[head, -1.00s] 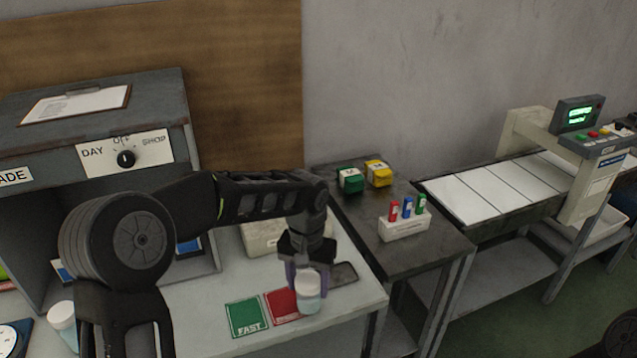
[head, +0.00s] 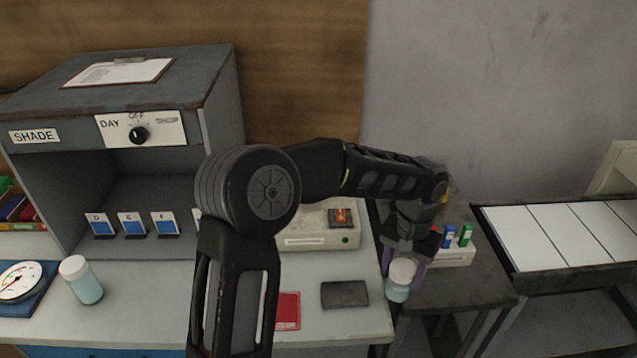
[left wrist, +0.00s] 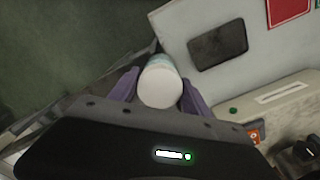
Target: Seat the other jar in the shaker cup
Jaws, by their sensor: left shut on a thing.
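My left gripper (head: 402,272) is shut on a jar (head: 398,290) with a white lid and pale blue contents. The jar hangs upright at the bench's right edge, beside the dark side table. In the left wrist view the jar's lid (left wrist: 160,84) shows between the purple fingers. Another similar jar (head: 84,282) stands on the bench at the left, by the dial. A pale box (head: 312,238) with an orange-marked top piece (head: 341,217) sits behind my arm; I cannot tell whether this is the shaker cup. My right gripper is not in view.
A dark flat pad (head: 344,293) and a red card (head: 288,311) lie on the bench. A grey shade booth (head: 220,130) stands at the back left. A white rack (head: 456,256) with coloured pieces sits on the dark side table (head: 470,290). Free bench lies left of my arm.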

